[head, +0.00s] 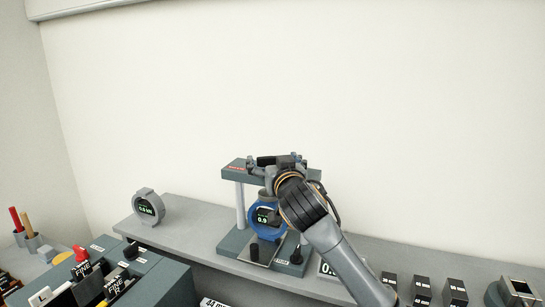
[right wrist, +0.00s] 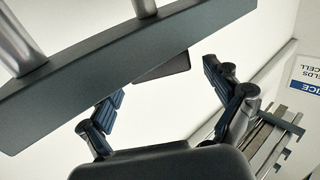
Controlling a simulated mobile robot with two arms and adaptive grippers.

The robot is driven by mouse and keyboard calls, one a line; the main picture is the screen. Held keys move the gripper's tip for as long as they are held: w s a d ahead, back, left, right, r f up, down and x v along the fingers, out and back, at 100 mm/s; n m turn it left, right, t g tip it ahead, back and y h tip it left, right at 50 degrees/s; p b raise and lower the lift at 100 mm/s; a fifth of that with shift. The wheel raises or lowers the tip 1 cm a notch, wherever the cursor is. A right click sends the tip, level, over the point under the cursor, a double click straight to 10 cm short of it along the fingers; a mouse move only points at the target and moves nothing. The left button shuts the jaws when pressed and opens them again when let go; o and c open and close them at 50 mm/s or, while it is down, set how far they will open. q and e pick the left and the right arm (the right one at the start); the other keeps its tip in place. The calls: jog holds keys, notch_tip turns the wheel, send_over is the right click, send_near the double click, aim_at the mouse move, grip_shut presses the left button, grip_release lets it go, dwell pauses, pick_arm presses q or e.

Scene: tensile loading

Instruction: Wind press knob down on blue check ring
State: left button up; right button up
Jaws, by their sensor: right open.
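The press is a dark frame with a top crossbar (head: 236,170) on light columns. The blue check ring (head: 254,228), with a small display reading 0.9, stands upright inside it above the base. My right gripper (head: 277,160) is at the top of the press, over the crossbar. In the right wrist view its fingers (right wrist: 163,80) are spread apart, with the crossbar (right wrist: 90,72) close by. A dark flat piece (right wrist: 165,68) shows between the fingers; I cannot tell whether it is the press knob. In the head view my gripper and wrist hide the knob area. My left gripper is not in view.
A round grey gauge (head: 149,207) stands on the grey bench (head: 190,232) to the left of the press. Several dark blocks (head: 422,290) and a square grey holder (head: 516,290) are at the right. Labelled boxes fill the lower left. The wall behind is bare.

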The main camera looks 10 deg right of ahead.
jog(key=shift+w, duration=0.25)
jog(key=c, duration=1.2)
jog(key=shift+o, duration=0.2)
jog(key=shift+f+h, duration=0.1)
jog(key=shift+h, duration=0.3)
